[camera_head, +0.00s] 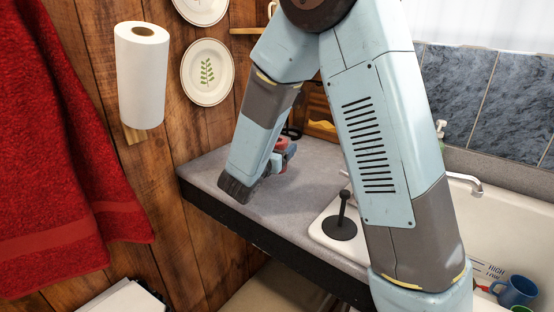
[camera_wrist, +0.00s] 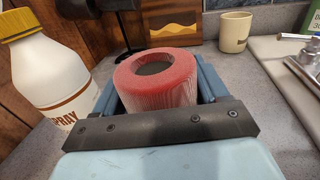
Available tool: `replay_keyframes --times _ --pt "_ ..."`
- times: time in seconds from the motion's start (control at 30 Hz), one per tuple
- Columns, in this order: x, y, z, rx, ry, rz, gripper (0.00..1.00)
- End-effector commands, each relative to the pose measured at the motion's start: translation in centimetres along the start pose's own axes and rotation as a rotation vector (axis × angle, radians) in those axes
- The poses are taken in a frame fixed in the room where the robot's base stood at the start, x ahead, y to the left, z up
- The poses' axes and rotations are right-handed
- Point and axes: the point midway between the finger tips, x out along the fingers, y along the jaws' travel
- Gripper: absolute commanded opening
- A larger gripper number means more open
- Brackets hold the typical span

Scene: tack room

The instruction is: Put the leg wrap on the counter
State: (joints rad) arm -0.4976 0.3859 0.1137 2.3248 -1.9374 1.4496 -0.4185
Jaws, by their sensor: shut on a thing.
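The leg wrap is a pinkish-red roll with a dark hollow centre, upright in the wrist view (camera_wrist: 178,94). My gripper (camera_wrist: 160,84) is shut on it, with a blue finger on either side. In the head view, a small red part of the wrap (camera_head: 281,144) shows beside my gripper (camera_head: 283,155), over the back left of the grey counter (camera_head: 215,165). The counter also shows in the wrist view (camera_wrist: 265,105). The wrap's underside is hidden, so I cannot tell whether it touches the counter.
A white spray bottle (camera_wrist: 50,75) stands close left of my gripper. A beige mug (camera_wrist: 235,32) and a wooden board (camera_wrist: 175,20) stand behind. A black stand (camera_head: 340,226) is by the sink (camera_head: 500,225). The counter's front left is clear.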

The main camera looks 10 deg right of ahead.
Motion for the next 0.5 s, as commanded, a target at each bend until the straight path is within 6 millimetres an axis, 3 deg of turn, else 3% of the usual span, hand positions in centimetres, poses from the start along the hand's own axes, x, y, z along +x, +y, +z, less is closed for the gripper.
replay_keyframes --times 0.27,0.5 --pt "0.6 0.5 -1.1 0.000 0.000 0.000 0.35" --pt "0.7 0.6 -3.8 -0.003 0.001 0.000 0.35"
